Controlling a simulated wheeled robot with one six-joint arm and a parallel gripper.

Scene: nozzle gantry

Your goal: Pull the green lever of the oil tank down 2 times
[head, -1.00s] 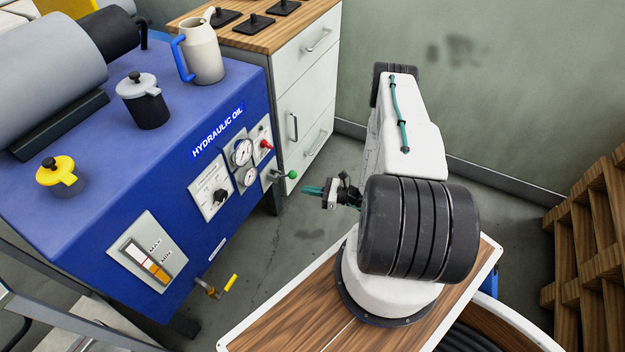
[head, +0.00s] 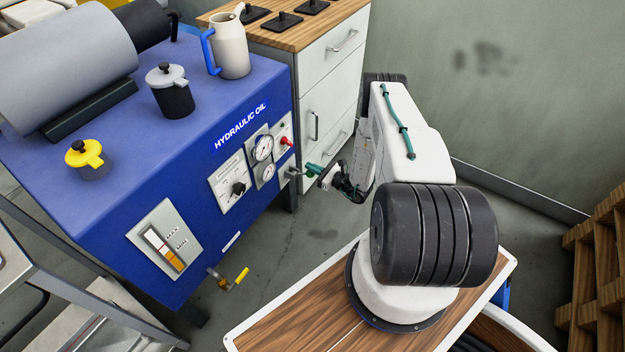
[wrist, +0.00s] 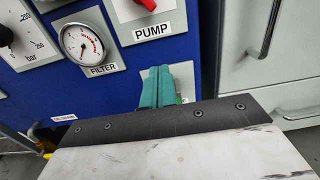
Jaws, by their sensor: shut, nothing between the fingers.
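The blue oil tank (head: 160,110) stands at the left in the head view, with HYDRAULIC OIL on its side. The green lever's metal stem (head: 295,174) sticks out from a small plate low on the right end of its panel. The lever's green knob overlaps my teal fingertips, so I cannot tell whether they touch. My gripper (head: 314,171) is shut at the lever with nothing held.
A red pump switch (head: 286,142) and gauges (head: 262,148) sit just above the lever. A drain tap with a yellow handle (head: 241,276) juts out lower left. A white drawer cabinet (head: 328,85) stands close behind. The floor between tank and base is clear.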

